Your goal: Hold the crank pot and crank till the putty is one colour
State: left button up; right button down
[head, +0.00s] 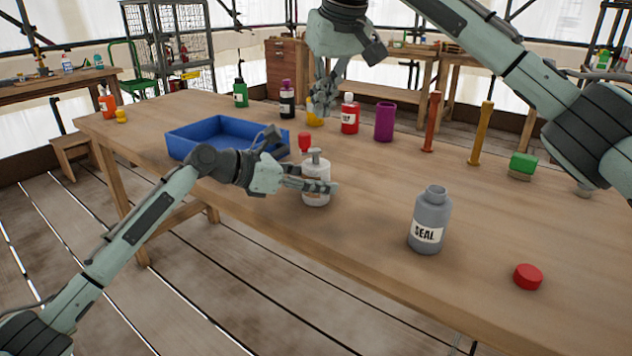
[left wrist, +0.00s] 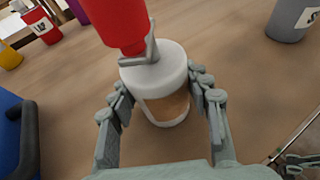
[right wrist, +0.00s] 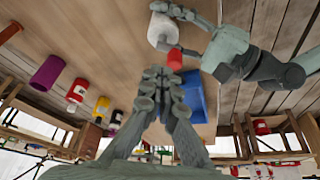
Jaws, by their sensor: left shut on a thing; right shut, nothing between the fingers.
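The crank pot (head: 316,168) is white and stands upright near the table's front edge, with a grey crank and red knob (head: 305,142) on its lid. In the left wrist view, the pot's front (left wrist: 168,106) shows a brownish tan band; whether the putty is one even colour I cannot tell. My left gripper (head: 318,187) is shut on the pot's body, one finger on each side. My right gripper (head: 322,98) is shut and empty, raised behind the pot and apart from the knob. In the right wrist view, the red knob (right wrist: 175,58) lies beyond its fingertips (right wrist: 160,74).
A blue tray (head: 190,146) lies left of the pot. A grey SEAL bottle (head: 430,212) and a red cap (head: 528,277) are at the front right. A red bottle (head: 349,116), purple cup (head: 384,122) and upright wooden pegs (head: 480,135) stand behind. The table between is clear.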

aim_at(310, 148)
jog(key=w+a+r, duration=0.2)
jog(key=w+a, duration=0.1)
jog(key=w, duration=0.2)
notch_tip(310, 148, down, 6)
jog(key=shift+w, duration=0.2)
dwell(0.7)
jog(key=shift+d+f, duration=0.1)
jog(key=shift+f, duration=0.15)
dwell(1.1)
jog(key=shift+f, duration=1.25)
jog(key=shift+d, duration=0.3)
jog(key=shift+w+r, duration=0.1)
